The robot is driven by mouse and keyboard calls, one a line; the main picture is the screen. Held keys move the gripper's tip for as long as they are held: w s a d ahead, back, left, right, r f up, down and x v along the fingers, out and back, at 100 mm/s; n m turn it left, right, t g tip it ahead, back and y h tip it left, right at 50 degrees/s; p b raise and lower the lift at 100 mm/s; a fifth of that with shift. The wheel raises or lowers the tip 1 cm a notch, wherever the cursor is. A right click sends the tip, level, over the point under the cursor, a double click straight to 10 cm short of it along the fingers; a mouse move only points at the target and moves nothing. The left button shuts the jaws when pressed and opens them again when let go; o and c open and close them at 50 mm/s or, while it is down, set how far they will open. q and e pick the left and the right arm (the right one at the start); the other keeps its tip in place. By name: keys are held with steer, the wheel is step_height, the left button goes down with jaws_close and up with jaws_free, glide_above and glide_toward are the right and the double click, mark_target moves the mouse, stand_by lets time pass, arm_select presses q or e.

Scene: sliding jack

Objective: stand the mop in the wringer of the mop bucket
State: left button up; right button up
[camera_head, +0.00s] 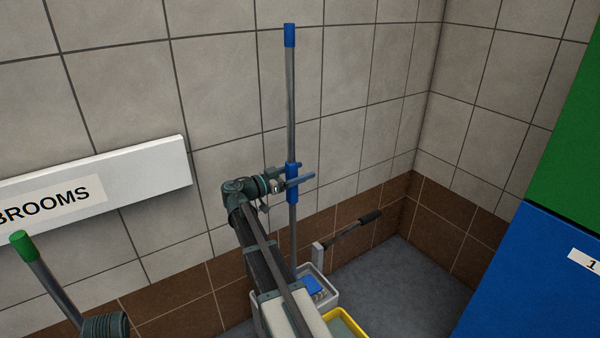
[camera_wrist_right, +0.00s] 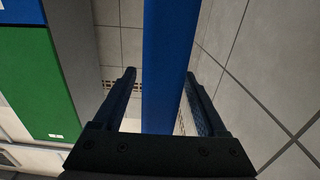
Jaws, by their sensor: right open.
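The mop (camera_head: 291,90) stands close to upright, a grey pole with a blue top end and a blue sleeve midway. My right gripper (camera_head: 292,181) is at the blue sleeve, its open fingers on either side of it. In the right wrist view the blue sleeve (camera_wrist_right: 170,70) passes between the spread fingers (camera_wrist_right: 163,105), with gaps visible. The mop bucket (camera_head: 357,330) has a yellow rim, and its grey wringer (camera_head: 330,298) has a dark-gripped lever. Something blue shows inside the wringer. My right arm hides the pole's lower end.
A white rack labelled BROOMS (camera_head: 150,172) is on the tiled wall at left. Blue (camera_head: 530,280) and green (camera_head: 570,140) panels stand at right. Grey floor (camera_head: 420,290) is clear between bucket and blue panel.

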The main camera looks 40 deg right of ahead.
steer(key=w+a, duration=0.1)
steer(key=a, duration=1.2)
steer(key=shift+w+a, duration=0.25)
steer(key=shift+a, duration=0.1)
steer(key=s+a+f+n+t+y, duration=0.1)
steer(key=s+a+f+n+y, duration=0.3)
steer(key=a+f+n, duration=0.3)
steer(key=s+a+f+n+t+y, duration=0.1)
steer(key=s+a+f+n+y, duration=0.4)
steer(key=a+f, duration=0.4)
steer(key=s+a+f+n+y, duration=0.35)
steer(key=s+a+n, duration=0.2)
steer(key=a, duration=0.45)
steer(key=s+a+f+n+y, duration=0.2)
steer(key=s+a+n+y, duration=0.25)
steer(key=s+a, duration=0.4)
arm_select(q)
step_height(320, 180, up, 17)
steer(key=p, duration=1.7)
arm_select(e)
step_height(320, 180, up, 17)
steer(key=w+a+n, duration=0.1)
steer(key=w, duration=0.1)
steer(key=shift+a+f, duration=0.15)
steer(key=shift+a, duration=0.15)
arm_select(q)
steer(key=shift+c, duration=0.3)
arm_select(e)
steer(key=shift+c, duration=0.3)
